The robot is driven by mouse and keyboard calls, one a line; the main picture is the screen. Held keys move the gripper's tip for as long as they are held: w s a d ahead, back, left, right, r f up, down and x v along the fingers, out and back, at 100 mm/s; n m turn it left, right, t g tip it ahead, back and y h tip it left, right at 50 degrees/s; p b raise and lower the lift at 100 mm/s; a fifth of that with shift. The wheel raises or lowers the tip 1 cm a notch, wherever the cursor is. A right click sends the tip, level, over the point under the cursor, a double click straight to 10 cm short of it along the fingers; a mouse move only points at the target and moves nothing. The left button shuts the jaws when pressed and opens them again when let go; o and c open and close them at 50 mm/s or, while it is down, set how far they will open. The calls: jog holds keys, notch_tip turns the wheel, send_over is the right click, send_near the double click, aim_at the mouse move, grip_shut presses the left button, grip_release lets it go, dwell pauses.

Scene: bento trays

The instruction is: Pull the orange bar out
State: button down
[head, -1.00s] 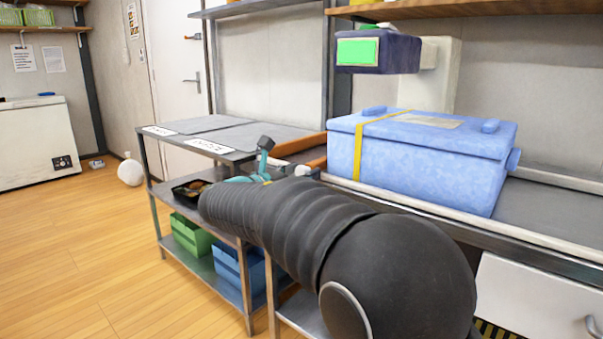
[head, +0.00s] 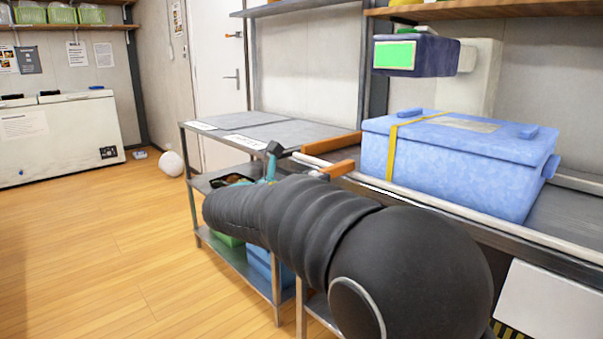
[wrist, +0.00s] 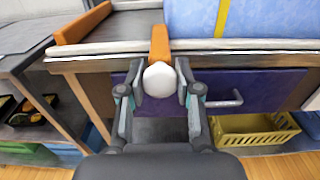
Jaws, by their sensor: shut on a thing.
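The orange bar (wrist: 160,44) shows in the wrist view with a round white knob (wrist: 160,79) on its near end. It reaches across the pale front rail of the belt, left of the blue box. My gripper (wrist: 161,88) is shut on the knob, one finger on each side. In the head view the bar (head: 338,169) sticks out left of the blue box (head: 465,150). My black arm hides most of the gripper there; a teal part of it (head: 271,166) shows. A second orange piece (wrist: 82,23) lies at the belt's left end.
A grey-topped table (head: 285,132) adjoins the belt at left, with a food tray (wrist: 38,112) on its shelf. A yellow crate (wrist: 252,135) stands below at right. A dark scanner head (head: 415,55) overhangs the box.

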jog(key=shift+s+a, duration=0.1)
jog(key=shift+a, duration=0.05)
jog(key=c, duration=1.1)
grip_release()
jog(key=shift+c, duration=0.2)
jog(key=o, duration=0.4)
jog(key=shift+s+a, duration=0.15)
jog(key=shift+a, duration=0.05)
jog(key=shift+d, duration=0.1)
jog(key=v, duration=1.2)
